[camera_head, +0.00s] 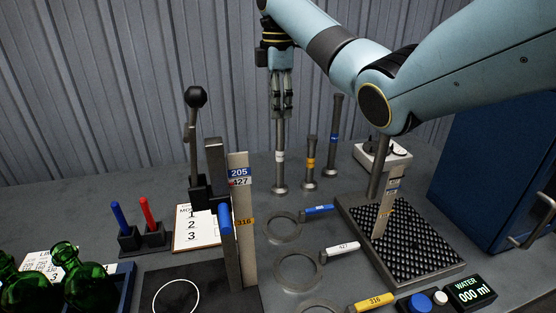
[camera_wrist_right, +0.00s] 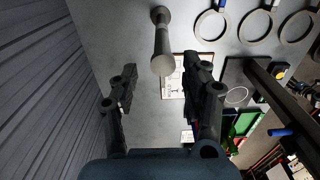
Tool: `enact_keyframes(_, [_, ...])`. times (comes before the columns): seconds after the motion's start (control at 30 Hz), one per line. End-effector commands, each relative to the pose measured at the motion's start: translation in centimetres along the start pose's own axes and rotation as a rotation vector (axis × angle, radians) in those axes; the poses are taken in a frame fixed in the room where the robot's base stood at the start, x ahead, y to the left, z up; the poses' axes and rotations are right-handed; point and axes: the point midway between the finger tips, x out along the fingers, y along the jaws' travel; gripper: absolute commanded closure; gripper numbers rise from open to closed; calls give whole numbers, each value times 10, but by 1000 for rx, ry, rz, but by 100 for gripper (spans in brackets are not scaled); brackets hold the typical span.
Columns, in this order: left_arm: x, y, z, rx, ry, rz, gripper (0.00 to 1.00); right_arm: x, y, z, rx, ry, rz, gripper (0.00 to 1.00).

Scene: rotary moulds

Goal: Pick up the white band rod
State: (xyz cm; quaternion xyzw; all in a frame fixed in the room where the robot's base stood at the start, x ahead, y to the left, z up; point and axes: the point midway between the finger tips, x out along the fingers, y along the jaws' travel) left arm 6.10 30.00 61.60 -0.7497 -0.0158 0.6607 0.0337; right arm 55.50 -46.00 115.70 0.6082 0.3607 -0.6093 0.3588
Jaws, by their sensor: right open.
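The white band rod (camera_head: 280,173) stands upright on the bench at the back, a dark metal rod with a white band and a round foot. My right gripper (camera_head: 282,108) points down over its top with fingers spread. Whether the rod's top is between the fingertips is not clear. My left gripper is in neither view.
The yellow band rod (camera_head: 310,165) and blue band rod (camera_head: 333,140) stand close to the right. Metal rings with blue, white and yellow tagged handles lie in front. A lever press (camera_head: 195,150) stands left; a black drip tray (camera_head: 420,245) is at right.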

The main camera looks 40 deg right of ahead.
Motion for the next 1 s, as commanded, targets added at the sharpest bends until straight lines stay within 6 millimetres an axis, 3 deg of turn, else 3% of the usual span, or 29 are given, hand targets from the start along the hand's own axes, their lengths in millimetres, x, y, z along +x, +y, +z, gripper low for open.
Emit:
enact_keyframes(0.1, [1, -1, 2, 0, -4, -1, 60, 22, -1, 0, 0, -1, -3, 53])
enact_keyframes(0.37, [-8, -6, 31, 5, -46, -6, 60, 46, -1, 2, 0, -1, -2, 53])
enact_keyframes(0.63, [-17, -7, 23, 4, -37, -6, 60, 86, -1, 4, 0, 0, -2, 53])
enact_keyframes(0.93, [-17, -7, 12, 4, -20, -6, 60, 92, 0, 5, 0, 0, 1, 53])
enact_keyframes(1.0, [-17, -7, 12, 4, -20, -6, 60, 92, 0, 5, 0, 0, 1, 62])
